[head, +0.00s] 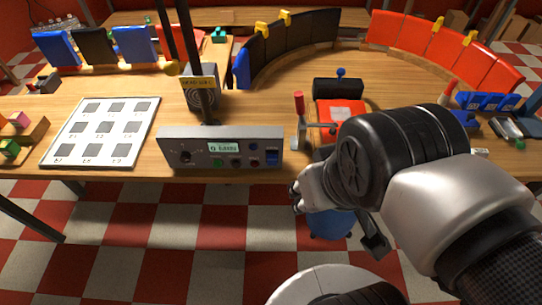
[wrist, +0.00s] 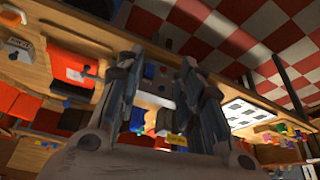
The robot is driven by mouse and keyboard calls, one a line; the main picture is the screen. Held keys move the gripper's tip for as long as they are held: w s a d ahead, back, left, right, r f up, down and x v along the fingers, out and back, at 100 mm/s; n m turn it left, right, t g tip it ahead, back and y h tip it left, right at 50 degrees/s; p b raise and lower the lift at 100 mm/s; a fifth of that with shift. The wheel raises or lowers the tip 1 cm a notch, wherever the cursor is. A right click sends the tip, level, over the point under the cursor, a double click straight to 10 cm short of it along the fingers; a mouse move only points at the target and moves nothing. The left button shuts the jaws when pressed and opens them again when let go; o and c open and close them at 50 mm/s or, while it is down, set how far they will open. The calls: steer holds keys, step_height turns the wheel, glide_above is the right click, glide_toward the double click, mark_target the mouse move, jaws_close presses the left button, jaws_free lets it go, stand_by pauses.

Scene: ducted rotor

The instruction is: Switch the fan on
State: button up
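A grey control box (head: 220,150) stands at the front edge of the wooden table in the head view. Its face has a small lit display (head: 223,147), a knob at its left, several coloured buttons and a blue switch (head: 272,158) at its right end. Behind it a grey unit (head: 202,97) with a round grille, apparently the fan, bears a yellow label. My gripper (head: 302,192) is right of the box and lower, apart from it, in front of the table edge. In the wrist view my gripper (wrist: 160,65) shows two separated fingers with nothing between them; the box is partly hidden behind them.
A white board with grey squares (head: 103,131) lies to the left. Black and red panels (head: 300,42) curve behind.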

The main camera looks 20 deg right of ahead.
jaws_close()
stand_by(1.4)
